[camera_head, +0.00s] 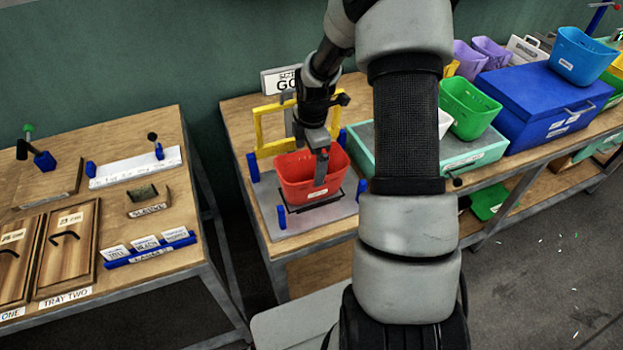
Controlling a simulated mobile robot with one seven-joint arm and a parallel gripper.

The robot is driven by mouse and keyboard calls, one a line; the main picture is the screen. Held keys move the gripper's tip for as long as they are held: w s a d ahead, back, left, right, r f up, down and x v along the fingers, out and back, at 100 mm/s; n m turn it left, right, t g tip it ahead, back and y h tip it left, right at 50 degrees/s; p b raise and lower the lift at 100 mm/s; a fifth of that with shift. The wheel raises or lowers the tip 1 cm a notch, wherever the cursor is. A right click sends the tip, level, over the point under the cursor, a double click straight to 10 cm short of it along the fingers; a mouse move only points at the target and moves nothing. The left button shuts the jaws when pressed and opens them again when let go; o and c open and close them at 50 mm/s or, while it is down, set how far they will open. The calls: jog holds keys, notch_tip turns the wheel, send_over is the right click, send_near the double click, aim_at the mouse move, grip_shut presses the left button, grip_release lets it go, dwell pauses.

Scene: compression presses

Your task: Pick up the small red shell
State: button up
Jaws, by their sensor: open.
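The small red shell (296,184) is an open-topped, bin-shaped red container. It sits upright on a grey plate (335,214) with blue corner posts, in front of a yellow frame (268,131). My gripper (321,166) is at the shell's right half, pointing down. One grey finger shows against the shell's front wall; the other finger is hard to make out. The jaws are open. I cannot tell whether the fingers touch the wall.
My arm hides part of the bench right of the shell. A teal box (478,158), a green bin (468,105) and a blue box (530,100) stand farther right. A separate table (200,215) with trays is at left, across a gap.

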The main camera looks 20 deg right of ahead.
aim_at(309, 165)
jog(key=f, duration=0.3)
jog(key=shift+w+f, duration=0.2)
jog(key=shift+f, duration=0.05)
jog(key=shift+c, duration=0.3)
jog(key=c, duration=1.2)
jog(key=shift+r, duration=0.15)
